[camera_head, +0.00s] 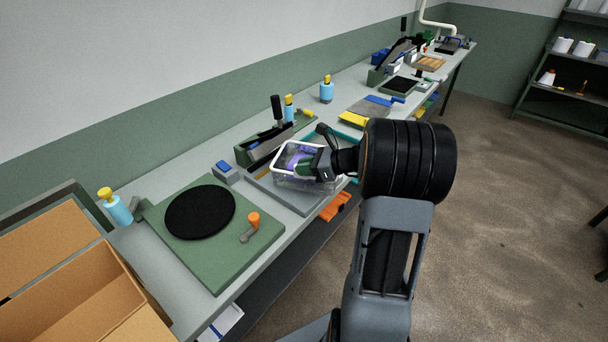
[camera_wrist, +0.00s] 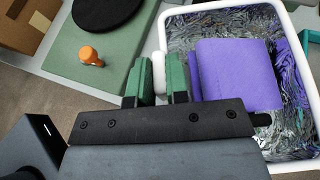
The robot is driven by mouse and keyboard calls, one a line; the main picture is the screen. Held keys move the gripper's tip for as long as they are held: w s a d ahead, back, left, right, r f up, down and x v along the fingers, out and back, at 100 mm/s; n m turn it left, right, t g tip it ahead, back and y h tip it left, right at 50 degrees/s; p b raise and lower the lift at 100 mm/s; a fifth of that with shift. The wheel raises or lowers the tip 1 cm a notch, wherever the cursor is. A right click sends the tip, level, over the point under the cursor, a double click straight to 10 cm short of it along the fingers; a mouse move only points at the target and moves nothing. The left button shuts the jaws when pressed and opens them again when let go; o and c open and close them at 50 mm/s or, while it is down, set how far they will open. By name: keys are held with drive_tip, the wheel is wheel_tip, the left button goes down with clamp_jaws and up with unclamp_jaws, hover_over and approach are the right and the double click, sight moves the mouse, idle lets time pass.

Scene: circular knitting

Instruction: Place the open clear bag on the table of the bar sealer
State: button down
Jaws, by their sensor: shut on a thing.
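The open clear bag (camera_head: 287,182) has a white rim and purple knit fabric inside; its mouth faces up. In the wrist view the bag (camera_wrist: 220,27) fills the right side, with the folded purple fabric in it. My gripper (camera_wrist: 160,78) is shut on the bag's white rim, one green finger each side. In the head view my gripper (camera_head: 318,168) is at the bag's right side. The bar sealer (camera_head: 265,145), with an upright black handle, stands behind the bag. Its grey table (camera_head: 302,205) is under the bag; whether they touch I cannot tell.
A green board (camera_head: 215,260) with a black disc and an orange-knobbed lever lies left of the sealer. A small blue-topped box (camera_head: 226,172) stands beside the sealer. A teal-edged tray (camera_head: 345,137) is partly behind my arm. Cardboard boxes (camera_head: 60,270) are at lower left.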

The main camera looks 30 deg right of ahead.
drive_tip(key=shift+w+f+p, duration=0.15)
drive_tip(key=shift+f+p, duration=0.15)
drive_tip(key=shift+f, duration=1.45)
drive_tip(key=c, duration=1.6)
unclamp_jaws()
drive_tip(key=shift+f, duration=0.15)
drive_tip(key=o, duration=0.5)
